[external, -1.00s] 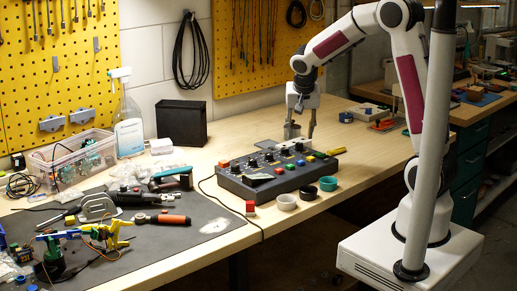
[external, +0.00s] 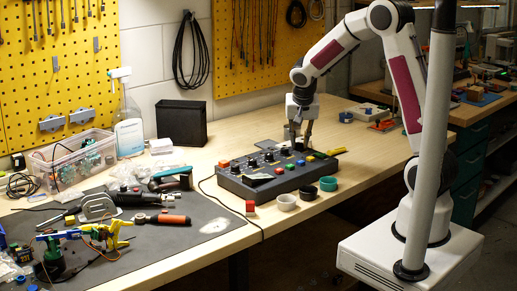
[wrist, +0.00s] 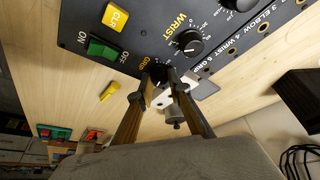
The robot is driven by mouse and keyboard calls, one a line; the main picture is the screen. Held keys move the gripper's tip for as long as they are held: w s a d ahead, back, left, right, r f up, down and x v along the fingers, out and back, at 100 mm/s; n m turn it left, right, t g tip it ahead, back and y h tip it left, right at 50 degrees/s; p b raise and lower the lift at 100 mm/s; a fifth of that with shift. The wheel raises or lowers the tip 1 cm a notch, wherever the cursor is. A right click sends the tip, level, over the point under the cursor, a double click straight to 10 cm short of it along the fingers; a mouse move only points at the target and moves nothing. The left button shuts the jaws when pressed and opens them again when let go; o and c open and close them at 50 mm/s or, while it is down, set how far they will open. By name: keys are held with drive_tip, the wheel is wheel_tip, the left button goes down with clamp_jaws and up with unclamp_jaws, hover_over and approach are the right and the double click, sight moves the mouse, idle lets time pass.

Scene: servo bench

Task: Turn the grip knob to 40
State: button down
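The grip knob (wrist: 160,76) is a small dark knob by the yellow GRIP label on the control panel (wrist: 125,45). Its dial numbers are mostly hidden. My gripper (wrist: 160,74) points down at this end of the panel, with one fingertip on each side of the knob. The fingers cover much of the knob, and I cannot tell whether they touch it. In the external view my gripper (external: 300,143) is low over the panel's back right end, with its fingers apart.
The wrist knob (wrist: 189,41), green switch (wrist: 102,48) and yellow CLR button (wrist: 116,16) are close by. A grey cylindrical part (wrist: 183,112) lies behind the panel. Cups, including a teal one (external: 328,184), stand along the panel's front.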

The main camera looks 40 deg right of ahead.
drive_tip(key=shift+n+t, duration=0.3)
drive_tip(key=shift+n, duration=0.7)
drive_tip(key=shift+d+n+y, duration=0.1)
drive_tip(key=shift+n+y, duration=0.3)
drive_tip(key=shift+n, duration=0.2)
drive_tip(key=shift+n+y, duration=0.4)
drive_tip(key=shift+n, duration=0.7)
drive_tip(key=shift+d+n+y, duration=0.1)
drive_tip(key=shift+n+y, duration=0.45)
drive_tip(key=shift+n, duration=0.8)
drive_tip(key=shift+d+n+y, duration=0.1)
drive_tip(key=shift+n+y, duration=0.45)
drive_tip(key=shift+n, duration=0.8)
drive_tip(key=shift+n+y, duration=0.55)
drive_tip(key=shift+n, duration=1)
drive_tip(key=shift+n+y, duration=0.55)
drive_tip(key=shift+n, duration=1)
drive_tip(key=n+g, duration=0.2)
drive_tip(key=n, duration=0.1)
drive_tip(key=shift+w+d+n+y, duration=0.1)
drive_tip(key=shift+n+y, duration=0.3)
drive_tip(key=shift+n, duration=0.5)
drive_tip(key=shift+f, duration=0.1)
